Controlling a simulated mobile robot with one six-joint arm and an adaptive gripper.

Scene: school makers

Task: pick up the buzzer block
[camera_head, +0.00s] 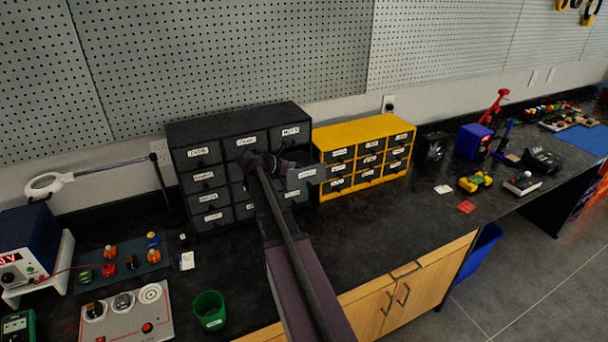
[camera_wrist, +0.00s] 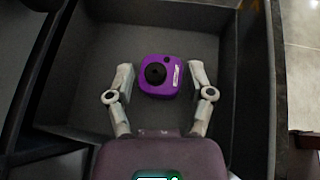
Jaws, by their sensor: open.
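The buzzer block, a small purple block (camera_wrist: 160,77) with a round black disc and a white label, lies on the floor of a dark open drawer (camera_wrist: 85,100) in the wrist view. My gripper (camera_wrist: 160,80) is open, with one finger on each side of the block and a gap showing on both sides. In the head view my gripper (camera_head: 268,160) is at the front of the black drawer cabinet (camera_head: 215,125), by a pulled-out drawer (camera_head: 305,173) on its right side. The block is hidden in the head view.
A yellow drawer cabinet (camera_head: 367,154) stands right of the black one. A green cup (camera_head: 209,310), a grey panel (camera_head: 127,314) and a lamp (camera_head: 45,185) are at the left. The dark counter (camera_head: 390,225) is clear in front of the yellow cabinet.

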